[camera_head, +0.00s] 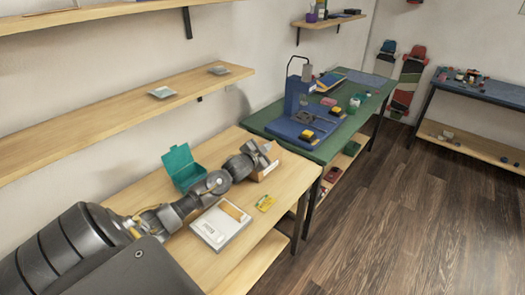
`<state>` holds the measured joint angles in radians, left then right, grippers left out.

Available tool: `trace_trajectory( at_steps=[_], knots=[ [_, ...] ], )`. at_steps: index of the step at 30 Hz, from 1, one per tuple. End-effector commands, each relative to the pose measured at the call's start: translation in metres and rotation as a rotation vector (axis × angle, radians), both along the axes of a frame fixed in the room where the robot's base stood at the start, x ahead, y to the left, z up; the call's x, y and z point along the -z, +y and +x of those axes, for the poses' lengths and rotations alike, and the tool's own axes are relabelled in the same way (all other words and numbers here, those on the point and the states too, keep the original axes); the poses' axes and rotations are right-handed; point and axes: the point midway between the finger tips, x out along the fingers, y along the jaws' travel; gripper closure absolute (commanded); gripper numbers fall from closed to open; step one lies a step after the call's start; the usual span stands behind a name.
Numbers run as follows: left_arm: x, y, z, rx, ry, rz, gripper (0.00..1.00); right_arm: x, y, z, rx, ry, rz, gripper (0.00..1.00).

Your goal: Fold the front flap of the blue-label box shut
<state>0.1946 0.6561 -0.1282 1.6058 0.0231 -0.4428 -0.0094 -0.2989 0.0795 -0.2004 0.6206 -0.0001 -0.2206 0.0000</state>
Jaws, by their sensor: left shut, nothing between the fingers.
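A small open cardboard box (271,173) stands at the far right part of the wooden table, partly hidden behind my left gripper. I cannot make out a blue label on it, and its front flap is hard to tell from its walls at this size. My left gripper (264,158) is at the box, over its near left side, shut with nothing held. I cannot tell whether it touches the box. My right gripper is not in view.
A teal case (183,166) with its lid up stands behind my left arm. A green workbench (333,146) with a blue press (297,98) adjoins beyond.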

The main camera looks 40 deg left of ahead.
Motion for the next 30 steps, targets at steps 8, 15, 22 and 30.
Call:
trace_trajectory(
  at_steps=[8,15,22,30],
  knots=[
    [0.025,0.02,0.008,0.0,0.002,0.0,1.0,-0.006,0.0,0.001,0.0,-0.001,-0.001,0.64],
    [0.033,0.026,0.008,0.0,0.001,0.0,1.0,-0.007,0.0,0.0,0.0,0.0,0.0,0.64],
    [0.033,0.026,0.007,0.001,0.001,0.0,1.0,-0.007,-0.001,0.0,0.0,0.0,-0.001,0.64],
    [0.035,0.013,0.02,0.022,-0.001,-0.037,1.0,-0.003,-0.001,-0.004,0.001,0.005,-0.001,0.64]
  ],
)
